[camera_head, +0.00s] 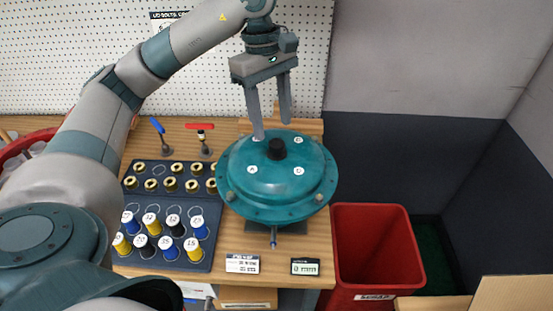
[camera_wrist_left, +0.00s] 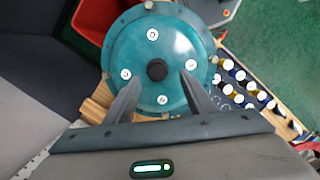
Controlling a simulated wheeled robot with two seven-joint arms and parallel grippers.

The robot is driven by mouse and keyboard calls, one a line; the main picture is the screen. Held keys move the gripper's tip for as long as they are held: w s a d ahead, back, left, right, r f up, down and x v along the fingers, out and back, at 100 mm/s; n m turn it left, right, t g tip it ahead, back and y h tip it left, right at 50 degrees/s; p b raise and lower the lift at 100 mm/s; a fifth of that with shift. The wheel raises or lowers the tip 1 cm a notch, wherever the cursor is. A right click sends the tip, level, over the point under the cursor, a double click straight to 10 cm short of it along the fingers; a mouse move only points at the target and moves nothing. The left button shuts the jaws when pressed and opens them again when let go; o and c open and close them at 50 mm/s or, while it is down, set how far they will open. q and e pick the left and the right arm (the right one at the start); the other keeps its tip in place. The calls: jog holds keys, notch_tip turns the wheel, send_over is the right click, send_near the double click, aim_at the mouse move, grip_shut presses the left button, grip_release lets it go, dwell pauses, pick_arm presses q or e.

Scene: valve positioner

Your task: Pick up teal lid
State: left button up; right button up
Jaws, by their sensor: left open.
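The teal lid (camera_head: 277,176) is a round domed cover with a black knob (camera_head: 277,149) on top, white labelled spots and a bolt-holed rim. It sits on a dark base on the wooden bench. My left gripper (camera_head: 272,130) is open and points down above the back of the lid. In the left wrist view the lid (camera_wrist_left: 158,40) lies ahead, and its knob (camera_wrist_left: 157,70) shows between the two open fingers (camera_wrist_left: 158,85), with nothing held. My right gripper is not in view.
A dark tray (camera_head: 172,206) left of the lid holds brass pieces and yellow, blue and black numbered cylinders. A red bin (camera_head: 374,255) stands right of the bench. A small display (camera_head: 305,267) and a label card (camera_head: 243,263) lie in front. A pegboard (camera_head: 80,60) stands behind.

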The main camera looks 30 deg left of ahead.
aim_at(276, 143)
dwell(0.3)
pick_arm(q)
jog(key=shift+f, duration=0.15)
jog(key=shift+w+d+f+p, duration=0.1)
jog(key=shift+f+p, duration=0.5)
jog(key=shift+p, duration=0.25)
notch_tip(276, 143, down, 3)
jog(key=shift+w+d+r+p, duration=0.1)
jog(key=shift+d+p, duration=0.05)
jog(key=shift+p, duration=0.55)
jog(key=shift+f, duration=0.45)
jog(key=shift+d, duration=0.1)
grip_shut()
